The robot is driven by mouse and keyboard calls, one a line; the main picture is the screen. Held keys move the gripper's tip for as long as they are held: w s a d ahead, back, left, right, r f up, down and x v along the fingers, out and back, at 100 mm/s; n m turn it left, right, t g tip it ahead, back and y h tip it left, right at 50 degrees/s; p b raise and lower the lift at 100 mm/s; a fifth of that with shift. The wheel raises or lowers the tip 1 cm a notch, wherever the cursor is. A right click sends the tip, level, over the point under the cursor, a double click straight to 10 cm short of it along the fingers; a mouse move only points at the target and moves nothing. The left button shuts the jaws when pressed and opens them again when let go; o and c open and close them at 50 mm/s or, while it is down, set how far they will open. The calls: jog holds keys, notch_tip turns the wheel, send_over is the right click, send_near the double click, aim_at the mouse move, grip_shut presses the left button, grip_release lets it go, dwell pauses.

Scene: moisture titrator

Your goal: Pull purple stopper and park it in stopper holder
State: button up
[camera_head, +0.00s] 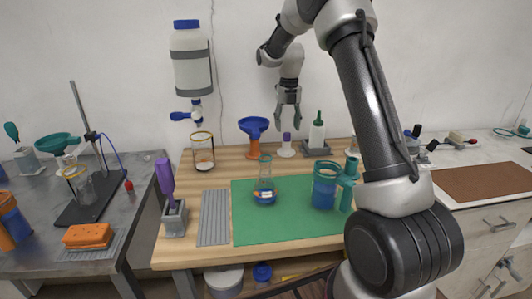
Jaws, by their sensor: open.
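A small purple stopper (287,137) stands upright at the back of the wooden table, seated in a small white holder (286,151). My gripper (289,124) points down with its fingers apart just above the stopper. At this size I cannot tell whether the fingertips touch it or flank it. A glass flask (265,186) with blue liquid stands on the green mat (245,225), and no stopper shows in its neck.
A blue funnel (253,126) on a stand is left of the holder, and a green-capped bottle (317,132) in a grey stand is right of it. A blue jug (325,186) stands on the mat. A purple-handled tool (165,178) stands at front left.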

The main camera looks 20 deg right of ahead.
jog(key=shift+r, duration=1.95)
jog(key=shift+r, duration=0.15)
notch_tip(320, 180, up, 12)
jog(key=m, duration=0.5)
notch_tip(320, 180, down, 5)
jog(key=s+m, duration=0.2)
jog(key=m, duration=0.6)
jog(key=s+a+r+m+t, duration=0.1)
jog(key=s+m+t, duration=0.1)
jog(key=s+m, duration=0.8)
jog(key=s+a+r+m+t, duration=0.1)
jog(key=s+m, duration=0.9)
jog(key=s, duration=1.8)
jog(key=shift+s+m+t, duration=0.4)
jog(key=shift+t, duration=0.3)
